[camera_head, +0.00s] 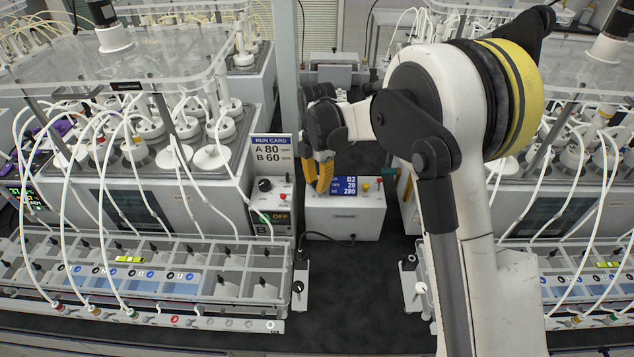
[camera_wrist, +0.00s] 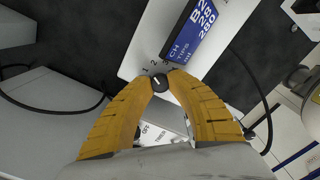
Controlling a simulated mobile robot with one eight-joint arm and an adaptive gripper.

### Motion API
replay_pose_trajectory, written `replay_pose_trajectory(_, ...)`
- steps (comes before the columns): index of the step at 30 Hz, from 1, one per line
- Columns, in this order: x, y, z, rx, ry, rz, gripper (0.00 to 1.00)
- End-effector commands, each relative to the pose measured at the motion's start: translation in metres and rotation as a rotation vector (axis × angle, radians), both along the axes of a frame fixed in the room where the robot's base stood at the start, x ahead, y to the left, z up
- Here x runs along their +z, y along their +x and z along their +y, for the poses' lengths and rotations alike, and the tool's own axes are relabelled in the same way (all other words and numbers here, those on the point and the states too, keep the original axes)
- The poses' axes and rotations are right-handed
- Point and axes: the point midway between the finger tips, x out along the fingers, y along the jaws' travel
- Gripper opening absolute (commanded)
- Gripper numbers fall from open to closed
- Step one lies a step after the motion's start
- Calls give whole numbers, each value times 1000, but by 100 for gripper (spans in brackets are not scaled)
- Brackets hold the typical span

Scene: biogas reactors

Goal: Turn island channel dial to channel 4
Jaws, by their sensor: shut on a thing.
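The island box (camera_head: 345,222) is white with a blue display, in the middle of the head view. Its black channel dial (camera_wrist: 160,82) shows in the wrist view, with small numbers from 1 upward printed along its far side. A white pointer line is on the dial; it seems to lie toward the low numbers, but I cannot read exactly which. My gripper (camera_head: 318,188) has yellow fingers reaching down at the box's left part. In the wrist view my gripper (camera_wrist: 160,83) has a fingertip on each side of the dial, shut on it. The dial is hidden behind the fingers in the head view.
The island's blue display (camera_wrist: 196,30) stands close beside the dial. A run card (camera_head: 272,150) reading A 80, B 60 is on the left unit. A white control box (camera_head: 272,197) with a black knob stands left of the island. Reactor benches with tubes flank both sides.

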Motion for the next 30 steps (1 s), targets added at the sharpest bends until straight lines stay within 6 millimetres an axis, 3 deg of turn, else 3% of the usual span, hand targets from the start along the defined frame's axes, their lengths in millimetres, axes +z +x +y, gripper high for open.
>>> replay_pose_trajectory(30,0,0,0,-880,0,0,0)
